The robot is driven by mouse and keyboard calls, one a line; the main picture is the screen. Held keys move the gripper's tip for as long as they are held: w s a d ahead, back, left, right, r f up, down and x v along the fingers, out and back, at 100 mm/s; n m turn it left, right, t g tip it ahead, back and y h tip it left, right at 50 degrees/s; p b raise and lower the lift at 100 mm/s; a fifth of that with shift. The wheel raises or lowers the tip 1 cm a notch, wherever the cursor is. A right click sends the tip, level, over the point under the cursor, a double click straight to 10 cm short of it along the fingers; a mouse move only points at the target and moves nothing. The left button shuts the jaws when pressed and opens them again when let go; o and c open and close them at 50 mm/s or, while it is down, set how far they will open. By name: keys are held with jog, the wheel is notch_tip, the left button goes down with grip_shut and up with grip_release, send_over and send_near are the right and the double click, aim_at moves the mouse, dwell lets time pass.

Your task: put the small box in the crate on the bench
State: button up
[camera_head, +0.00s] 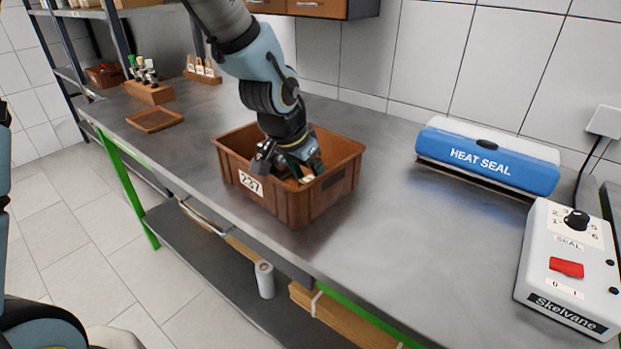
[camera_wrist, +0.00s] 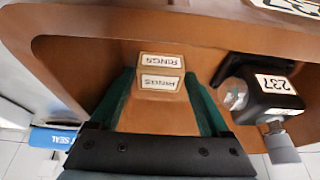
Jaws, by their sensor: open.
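The brown crate (camera_head: 335,190) stands on the steel bench, with a white label reading 237 on its side. My gripper (camera_head: 298,172) reaches down inside it, its fingers partly hidden by the crate wall. In the wrist view the small tan box (camera_wrist: 160,72), with white RINGS labels, lies inside the crate between the tips of my two green fingers (camera_wrist: 159,88). The fingers are apart, one on either side of the box and close to it. I cannot tell whether they touch it. The crate's inner wall (camera_wrist: 85,60) surrounds them.
A black part with a metal knob and a 237 tag (camera_wrist: 272,95) is in the crate beside my right finger. On the bench are a blue heat sealer (camera_head: 487,160), a control box (camera_head: 568,265) and a shallow tray (camera_head: 155,119). Bare steel lies right of the crate.

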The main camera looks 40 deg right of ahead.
jog(key=shift+r, duration=0.1)
jog(key=p+v, duration=0.2)
jog(key=v, duration=1)
jog(key=w+a+f+n+t+y, duration=0.1)
jog(key=w+a+f+n, duration=0.1)
jog(key=w+a+n, duration=0.5)
jog(key=w+a+f+n+y, duration=0.15)
jog(key=w+a, duration=0.25)
jog(key=a, duration=0.8)
jog(key=a+f+n+y, duration=0.1)
jog(key=a+n, duration=0.5)
jog(key=a, duration=1.1)
jog(key=shift+f+n+y, duration=0.2)
jog(key=shift+n+y, duration=0.15)
jog(key=shift+y, duration=0.1)
